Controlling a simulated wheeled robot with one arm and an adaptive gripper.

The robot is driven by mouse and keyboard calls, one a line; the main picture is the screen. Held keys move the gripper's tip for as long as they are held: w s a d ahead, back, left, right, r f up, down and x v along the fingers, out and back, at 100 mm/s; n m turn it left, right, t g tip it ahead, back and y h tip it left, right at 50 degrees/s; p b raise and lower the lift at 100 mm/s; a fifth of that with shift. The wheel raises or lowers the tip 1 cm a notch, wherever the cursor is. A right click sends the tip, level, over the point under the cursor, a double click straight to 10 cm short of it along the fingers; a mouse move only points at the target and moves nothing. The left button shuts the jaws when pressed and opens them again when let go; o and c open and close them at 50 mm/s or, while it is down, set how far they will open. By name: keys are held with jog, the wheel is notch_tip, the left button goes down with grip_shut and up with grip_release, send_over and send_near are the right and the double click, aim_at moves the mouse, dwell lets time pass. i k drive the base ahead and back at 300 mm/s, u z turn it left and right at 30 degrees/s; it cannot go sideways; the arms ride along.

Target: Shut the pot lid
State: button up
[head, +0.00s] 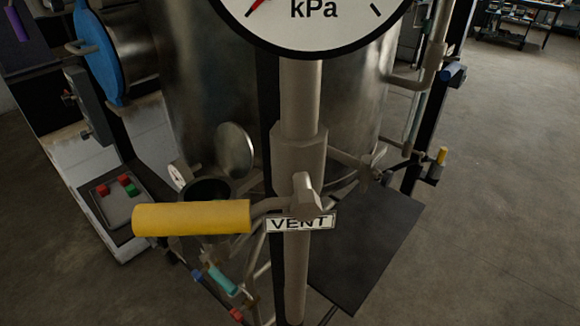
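A small pot (208,187) with a dark round opening shows in the head view, left of the centre pipe. A round grey metal lid (235,150) stands tilted up at its back right edge, so the pot is open. The yellow vent handle in front hides the lower part of the pot. The lid's hinge cannot be made out clearly. My gripper is not in view.
The yellow handle (190,217) juts left from the vertical pipe (296,262), by a VENT label (300,223). A kPa gauge (315,22) is above. A dark plate (366,245) is at right. A button box (117,200) is at left. Open floor (490,200) lies right.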

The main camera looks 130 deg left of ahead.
aim_at(234, 152)
jog(key=u, duration=2.4)
jog(key=i, duration=3)
jog(key=u, duration=2.25)
jog(key=i, duration=0.6)
jog(key=u, duration=2.35)
